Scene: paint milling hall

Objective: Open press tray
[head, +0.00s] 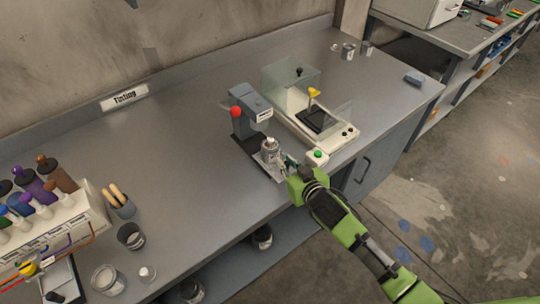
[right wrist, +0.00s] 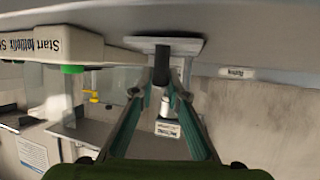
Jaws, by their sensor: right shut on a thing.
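The grey press (head: 250,112) with a red ball knob stands on the bench, left of a glass-sided scale. A metal can (head: 270,152) is under its head. The press tray (head: 262,166) is a light plate low at the press's front, partly hidden by the can and my gripper. In the right wrist view, the plate (right wrist: 190,44) shows with a dark handle (right wrist: 162,62) between my fingertips. My right gripper (head: 286,166) is shut on that handle; the wrist view also shows its fingers (right wrist: 165,84). My left gripper is not in view.
Bottles, a brush cup (head: 118,203) and jars fill the bench's left end. The bench's middle is clear.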

